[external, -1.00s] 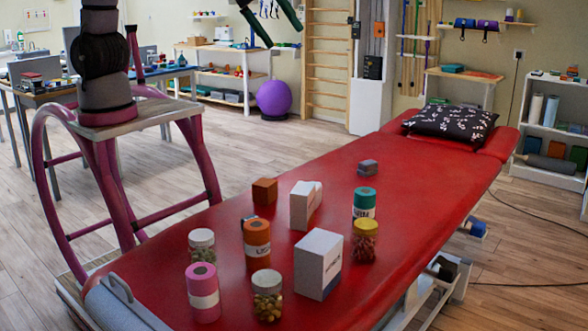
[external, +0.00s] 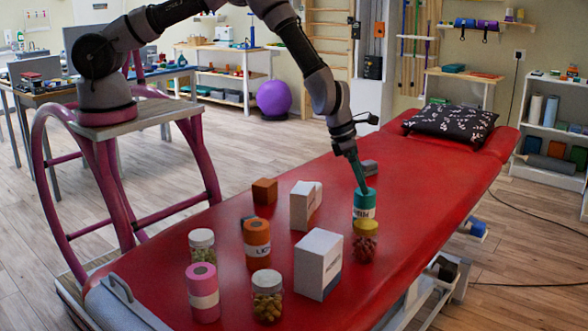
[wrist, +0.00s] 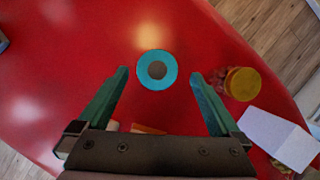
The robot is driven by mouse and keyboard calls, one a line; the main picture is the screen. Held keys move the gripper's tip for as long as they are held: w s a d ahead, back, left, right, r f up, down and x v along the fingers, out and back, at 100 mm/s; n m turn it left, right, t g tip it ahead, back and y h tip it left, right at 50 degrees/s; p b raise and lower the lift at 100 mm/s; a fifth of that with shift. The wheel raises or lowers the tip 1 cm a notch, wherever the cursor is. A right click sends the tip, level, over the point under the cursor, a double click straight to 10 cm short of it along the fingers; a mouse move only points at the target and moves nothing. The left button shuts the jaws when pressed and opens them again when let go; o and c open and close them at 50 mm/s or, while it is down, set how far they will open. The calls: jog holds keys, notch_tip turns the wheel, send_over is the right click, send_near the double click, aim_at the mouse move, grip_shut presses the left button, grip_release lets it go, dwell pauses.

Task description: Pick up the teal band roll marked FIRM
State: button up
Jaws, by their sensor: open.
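The teal band roll (external: 364,203) stands upright on the red treatment table (external: 420,185), with a white label band whose dark lettering is only partly legible. In the wrist view its round teal top (wrist: 157,70) with a dark centre shows just beyond and between the fingertips. My gripper (external: 358,178) is above the roll, pointing down, its teal fingers close to the roll's top in the external view. In the wrist view my gripper (wrist: 158,75) is open, with nothing between the fingers. A yellow-lidded jar (external: 365,241) stands close in front of the roll and hides its lower part.
The yellow lid (wrist: 243,84) is right of my right finger. Red surface beyond the roll is clear.

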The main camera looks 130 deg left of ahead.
aim_at(369, 206)
jog(key=x, duration=0.4)
jog(key=shift+f, duration=0.15)
jog(key=f, duration=0.4)
jog(key=shift+w+a+f, duration=0.15)
jog(key=shift+w+a, duration=0.05)
jog(key=shift+a, duration=0.15)
jog(key=shift+w+a+f, duration=0.1)
jog(key=shift+w+f, duration=0.05)
jog(key=shift+f, duration=0.25)
grip_shut()
jog(key=shift+r, duration=0.15)
